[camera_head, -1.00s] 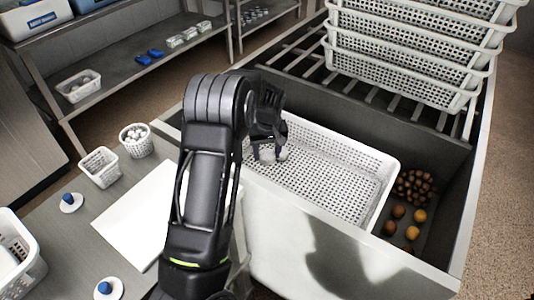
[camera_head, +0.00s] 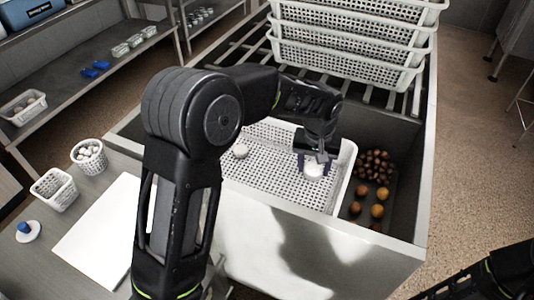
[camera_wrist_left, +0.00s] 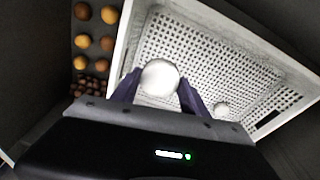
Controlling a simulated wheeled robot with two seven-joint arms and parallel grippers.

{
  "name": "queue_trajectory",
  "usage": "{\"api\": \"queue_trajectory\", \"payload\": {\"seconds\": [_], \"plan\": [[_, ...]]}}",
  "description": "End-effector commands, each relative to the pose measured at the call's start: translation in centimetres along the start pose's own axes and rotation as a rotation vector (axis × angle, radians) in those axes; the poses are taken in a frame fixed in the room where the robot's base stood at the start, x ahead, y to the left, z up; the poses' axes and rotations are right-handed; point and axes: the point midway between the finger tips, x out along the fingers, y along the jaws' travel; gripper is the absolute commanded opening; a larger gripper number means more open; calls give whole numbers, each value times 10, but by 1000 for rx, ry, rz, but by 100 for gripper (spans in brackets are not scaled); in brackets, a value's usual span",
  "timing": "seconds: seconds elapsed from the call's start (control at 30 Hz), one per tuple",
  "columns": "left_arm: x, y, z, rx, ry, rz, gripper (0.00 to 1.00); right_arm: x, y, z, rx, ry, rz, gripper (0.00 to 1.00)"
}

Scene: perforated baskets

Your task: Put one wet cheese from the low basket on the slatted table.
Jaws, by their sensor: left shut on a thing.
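The low basket (camera_head: 255,184) is white and perforated and sits in the sunken grey bay of the bench. My left gripper (camera_head: 314,163) is inside its right part, pointing down, shut on a round white cheese (camera_head: 313,170). In the left wrist view this cheese (camera_wrist_left: 159,77) sits between the two fingers (camera_wrist_left: 157,92); I cannot tell whether it touches the basket floor. A second white cheese (camera_head: 240,151) lies in the basket, and it shows small in the left wrist view (camera_wrist_left: 221,109).
Stacked white baskets (camera_head: 350,50) stand on the slats and cover most of them. Brown and orange round items (camera_head: 372,175) lie right of the low basket. A white board (camera_head: 98,232) and small baskets (camera_head: 54,189) are at left. My right arm shows at lower right.

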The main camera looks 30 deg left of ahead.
Motion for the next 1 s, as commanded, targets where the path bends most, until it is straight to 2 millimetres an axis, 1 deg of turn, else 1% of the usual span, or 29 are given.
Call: {"api": "queue_trajectory", "payload": {"seconds": [0.03, 0.1, 0.2, 0.23, 0.33, 0.6, 0.73, 0.87, 0.97, 1.0], "plan": [[-9, 21, 11, 56, 4, 4, 10, 0, 0, 0, 0, 0, 0, 36], [-17, 41, 24, 116, 5, 6, 10, 0, 0, 0, 0, 0, 0, 36], [-25, 58, 37, 171, 8, 8, 10, 0, 0, 0, 0, 0, 0, 36], [-26, 61, 40, 181, 9, 8, 10, 0, 0, 0, 0, 0, 0, 36], [-28, 66, 43, 195, 9, 8, 10, 0, 0, 0, 0, 0, 0, 36], [-28, 65, 43, 194, 9, 8, 10, 0, 0, 0, 0, 0, 0, 36], [-33, 65, 42, 193, 9, 8, 10, -4, -2, 0, 0, 0, 0, 36], [-45, 65, 40, 193, 9, 8, 10, -16, -6, 0, 1, -2, 2, 36], [-62, 66, 37, 193, 9, 8, 10, -31, -11, 1, 3, -4, 4, 36], [-70, 66, 36, 192, 9, 8, 10, -38, -13, 1, 4, -6, 5, 36]]}}
